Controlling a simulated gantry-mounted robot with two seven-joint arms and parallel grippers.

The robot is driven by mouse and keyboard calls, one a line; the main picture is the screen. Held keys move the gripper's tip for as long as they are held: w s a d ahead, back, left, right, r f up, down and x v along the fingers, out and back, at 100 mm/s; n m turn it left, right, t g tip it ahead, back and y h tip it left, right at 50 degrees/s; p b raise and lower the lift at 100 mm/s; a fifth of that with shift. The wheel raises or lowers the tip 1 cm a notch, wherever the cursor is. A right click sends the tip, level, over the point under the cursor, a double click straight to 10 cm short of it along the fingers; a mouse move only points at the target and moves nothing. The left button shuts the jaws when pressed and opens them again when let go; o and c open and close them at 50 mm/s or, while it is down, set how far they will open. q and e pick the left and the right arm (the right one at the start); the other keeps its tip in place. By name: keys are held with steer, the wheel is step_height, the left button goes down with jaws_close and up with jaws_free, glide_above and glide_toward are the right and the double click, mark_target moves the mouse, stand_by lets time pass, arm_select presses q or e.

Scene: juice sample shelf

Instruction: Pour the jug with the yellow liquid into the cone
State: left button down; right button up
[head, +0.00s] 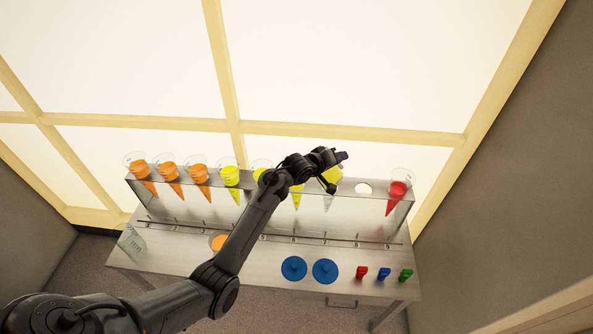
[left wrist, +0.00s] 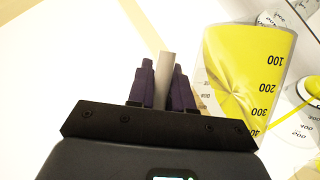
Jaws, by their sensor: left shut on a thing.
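My left gripper (head: 328,160) is over the right part of the shelf. In the left wrist view its two purple fingers (left wrist: 163,88) are shut on the pale handle of a clear jug. The jug with yellow liquid (left wrist: 240,75) shows number marks from 100 to 400. In the head view the jug (head: 334,175) is partly hidden by the gripper. A pale cone tip (head: 328,203) shows just below it; the cone's upper part is hidden. I cannot tell whether liquid is flowing. My right gripper is not in view.
Orange cones (head: 198,174), yellow cones (head: 230,177) and a red cone (head: 398,192) hang in the shelf. An empty hole (head: 363,188) lies right of the jug. A clear jug (head: 131,243), blue discs (head: 294,268) and small coloured clips (head: 384,274) are on the table (head: 180,262).

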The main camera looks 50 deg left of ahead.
arm_select(q)
steer(key=shift+a, duration=0.1)
stand_by(0.7)
steer(key=shift+a+f+b, duration=0.1)
steer(key=shift+f+b, duration=0.05)
steer(key=shift+b, duration=0.2)
stand_by(0.5)
steer(key=shift+a+n, duration=0.1)
steer(key=shift+n, duration=0.2)
stand_by(0.4)
steer(key=shift+a+f+h+b, duration=0.1)
steer(key=shift+f+h+b, duration=0.05)
steer(key=shift+h+b, duration=0.2)
stand_by(0.5)
steer(key=shift+a+f+b, duration=0.15)
steer(key=shift+b, duration=0.15)
stand_by(0.8)
stand_by(0.5)
steer(key=shift+s+a+n, duration=0.1)
steer(key=shift+a+n, duration=0.05)
steer(key=shift+n, duration=0.15)
stand_by(0.4)
steer(key=shift+a+h+b, duration=0.15)
steer(key=shift+h+b, duration=0.1)
steer(key=shift+b, duration=0.05)
stand_by(0.5)
steer(key=shift+a+n, duration=0.15)
steer(key=shift+n, duration=0.15)
stand_by(0.6)
